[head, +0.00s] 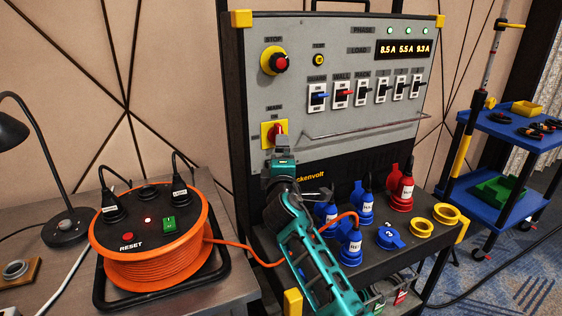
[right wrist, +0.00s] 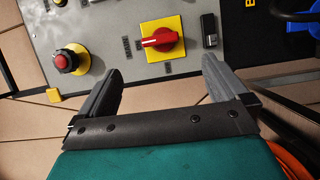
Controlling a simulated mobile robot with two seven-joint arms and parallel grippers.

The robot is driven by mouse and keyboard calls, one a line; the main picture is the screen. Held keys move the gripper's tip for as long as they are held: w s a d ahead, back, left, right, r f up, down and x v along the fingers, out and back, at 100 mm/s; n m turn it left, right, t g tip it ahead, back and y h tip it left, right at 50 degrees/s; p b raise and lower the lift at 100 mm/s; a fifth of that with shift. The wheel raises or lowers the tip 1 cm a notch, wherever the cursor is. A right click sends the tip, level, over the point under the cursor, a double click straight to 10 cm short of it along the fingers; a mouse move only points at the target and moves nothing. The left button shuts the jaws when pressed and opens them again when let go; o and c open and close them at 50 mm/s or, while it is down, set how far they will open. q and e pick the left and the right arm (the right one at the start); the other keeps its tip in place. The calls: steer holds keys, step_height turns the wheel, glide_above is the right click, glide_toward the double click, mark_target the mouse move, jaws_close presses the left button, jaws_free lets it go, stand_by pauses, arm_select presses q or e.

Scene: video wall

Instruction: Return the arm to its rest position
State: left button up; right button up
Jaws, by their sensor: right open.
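My right arm, teal, rises from the bottom middle of the head view. Its gripper (head: 281,158) is just below the main switch (head: 267,136), a red handle on a yellow plate. In the right wrist view the two grey fingers of the gripper (right wrist: 160,72) are wide apart with nothing between them. The red handle (right wrist: 160,38) shows beyond the fingertips, in line with the gap and apart from both fingers. The handle lies along the panel's vertical. My left gripper is in neither view.
The grey panel (head: 350,35) stands right in front of the gripper, with a stop button (head: 274,61) and a thin rail (head: 365,128). Blue and red plugs (head: 402,190) stand on the ledge beside my forearm. An orange cable reel (head: 150,262) is at left.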

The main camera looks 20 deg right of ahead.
steer(key=s+a+f+m+g+y+p, duration=0.1)
steer(key=s+a+f+m+g+y, duration=0.15)
steer(key=s+f, duration=0.85)
steer(key=s+a+f+m+g+y, duration=0.15)
steer(key=s+f+m+y, duration=0.25)
steer(key=s+f, duration=0.7)
steer(key=s+a+f+m+g+y, duration=0.1)
steer(key=s+a+f+m+g, duration=0.1)
steer(key=s, duration=1)
steer(key=f+m, duration=0.1)
steer(key=m, duration=0.1)
steer(key=shift+f+m+y, duration=0.2)
steer(key=shift+m+y, duration=0.15)
steer(key=shift+s+a, duration=0.1)
